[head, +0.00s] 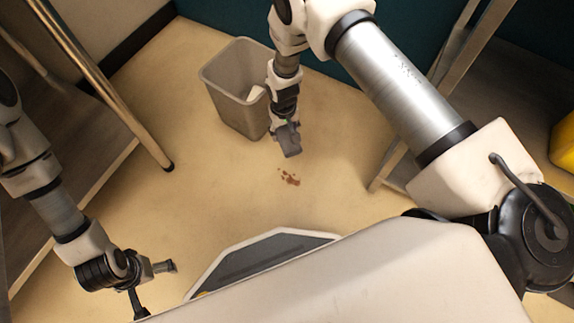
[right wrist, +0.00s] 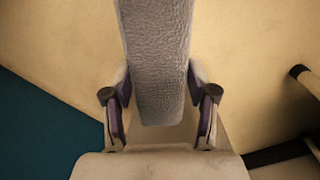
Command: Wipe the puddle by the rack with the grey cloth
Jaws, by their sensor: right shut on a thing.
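The puddle (head: 290,179) is a small patch of reddish-brown spots on the beige floor in the head view. My right gripper (head: 284,134) is shut on the grey cloth (head: 289,143), just above the spots in the picture. I cannot tell whether the cloth touches the floor. In the right wrist view, the textured cloth (right wrist: 158,60) sits between the two fingers of the gripper (right wrist: 160,88). My left gripper (head: 158,282) is at the lower left with its fingers spread and empty. A metal rack's leg (head: 382,165) stands right of the puddle.
A grey bin (head: 222,98) with something white inside stands behind my right gripper, close to its left. Another metal frame with a shelf and pole (head: 130,120) stands at the left. A yellow object (head: 566,145) is at the far right. Floor around the puddle is clear.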

